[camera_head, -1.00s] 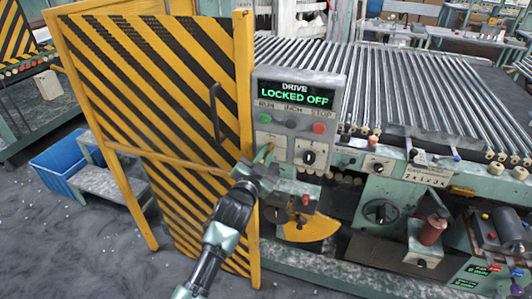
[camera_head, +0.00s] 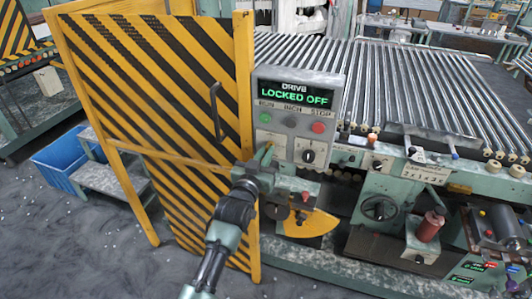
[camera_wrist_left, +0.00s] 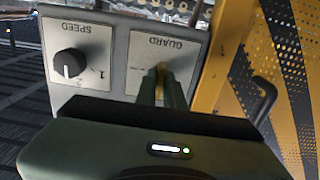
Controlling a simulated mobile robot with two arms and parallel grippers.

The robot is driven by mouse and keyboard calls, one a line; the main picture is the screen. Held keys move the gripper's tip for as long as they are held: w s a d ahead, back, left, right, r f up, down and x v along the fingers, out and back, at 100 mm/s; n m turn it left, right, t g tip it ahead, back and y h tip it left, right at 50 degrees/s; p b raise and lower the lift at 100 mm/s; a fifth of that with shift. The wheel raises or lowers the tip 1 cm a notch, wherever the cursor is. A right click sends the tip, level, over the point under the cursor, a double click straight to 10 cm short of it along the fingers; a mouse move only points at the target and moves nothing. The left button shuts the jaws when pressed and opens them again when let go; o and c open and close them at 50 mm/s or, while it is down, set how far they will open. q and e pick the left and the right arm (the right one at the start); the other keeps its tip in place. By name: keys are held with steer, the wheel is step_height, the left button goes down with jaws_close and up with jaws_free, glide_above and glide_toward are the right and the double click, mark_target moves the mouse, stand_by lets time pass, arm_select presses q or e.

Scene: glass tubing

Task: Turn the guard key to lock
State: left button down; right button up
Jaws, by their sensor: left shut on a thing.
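The grey control box (camera_head: 298,110) stands right of the yellow-and-black guard door, and its display (camera_head: 293,94) reads DRIVE LOCKED OFF in green. The brass guard key (camera_wrist_left: 160,72) is at the GUARD plate (camera_wrist_left: 145,48), beside the SPEED knob (camera_wrist_left: 70,63). My left gripper (camera_head: 264,157) is at the lower left of the box. In the left wrist view its fingers (camera_wrist_left: 160,90) are shut on the key, hiding most of it. The key's exact angle is hard to tell. My right gripper is not in view.
The striped guard door (camera_head: 165,100) stands close on the left of my left arm, with a dark handle (camera_head: 216,110). A yellow quadrant plate (camera_head: 308,224) sits below the box. A blue bin (camera_head: 60,160) is on the floor.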

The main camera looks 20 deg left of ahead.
arm_select(q)
steer(key=shift+f, duration=0.15)
steer(key=c, duration=1.5)
jaws_free()
steer(key=s+b, duration=0.1)
steer(key=s, duration=0.6)
steer(key=shift+s+a+b, duration=0.15)
steer(key=shift+s+b, duration=0.2)
steer(key=shift+s, duration=0.05)
